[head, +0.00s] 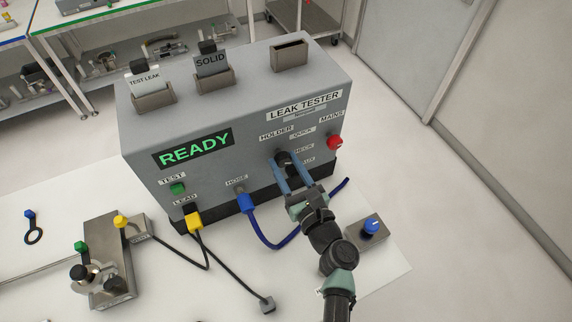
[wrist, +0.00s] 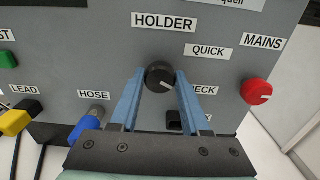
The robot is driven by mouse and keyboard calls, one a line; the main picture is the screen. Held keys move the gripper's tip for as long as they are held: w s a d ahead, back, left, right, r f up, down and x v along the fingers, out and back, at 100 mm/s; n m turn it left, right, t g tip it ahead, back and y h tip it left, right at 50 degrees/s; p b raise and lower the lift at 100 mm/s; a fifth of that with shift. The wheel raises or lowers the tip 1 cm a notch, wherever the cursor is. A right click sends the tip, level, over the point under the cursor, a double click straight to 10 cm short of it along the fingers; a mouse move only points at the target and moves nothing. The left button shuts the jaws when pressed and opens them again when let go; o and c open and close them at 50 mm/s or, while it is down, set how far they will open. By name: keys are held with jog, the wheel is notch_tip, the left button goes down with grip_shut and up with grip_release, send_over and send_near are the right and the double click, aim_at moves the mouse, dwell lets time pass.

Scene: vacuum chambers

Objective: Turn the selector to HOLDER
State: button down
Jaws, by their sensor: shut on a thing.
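The selector is a round black knob (wrist: 159,75) on the grey leak tester's front, and it also shows in the head view (head: 284,156). Its white mark points right and downward, toward a partly covered label ending in "ECK". The HOLDER label (wrist: 164,22) is above the knob, and the QUICK label (wrist: 208,51) is to its upper right. My gripper (wrist: 160,80) has its two blue fingers on either side of the knob and is shut on it. In the head view my gripper (head: 284,164) reaches the panel from the front right. The right finger covers part of the lower labels.
A red MAINS knob (wrist: 257,91) is to the right. A blue hose plug (head: 246,203) and a yellow lead plug (head: 193,219) are to the left. The green screen (head: 194,149) reads READY. A small box with a blue knob (head: 371,228) stands right of my arm.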

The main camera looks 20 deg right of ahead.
jog(key=n+b, duration=0.1)
jog(key=n, duration=0.1)
jog(key=n+b, duration=0.3)
jog(key=b, duration=0.1)
jog(key=shift+f+n, duration=0.25)
jog(key=shift+n, duration=0.15)
jog(key=n+b, duration=0.4)
jog(key=n, duration=0.1)
jog(key=n+b, duration=0.6)
jog(key=shift+n, duration=0.4)
jog(key=n+b, duration=0.3)
jog(key=shift+r+n+b, duration=0.15)
jog(key=shift+n+b, duration=0.7)
jog(key=shift+n, duration=0.35)
jog(key=shift+c, duration=1.9)
grip_release()
jog(key=shift+r, duration=0.1)
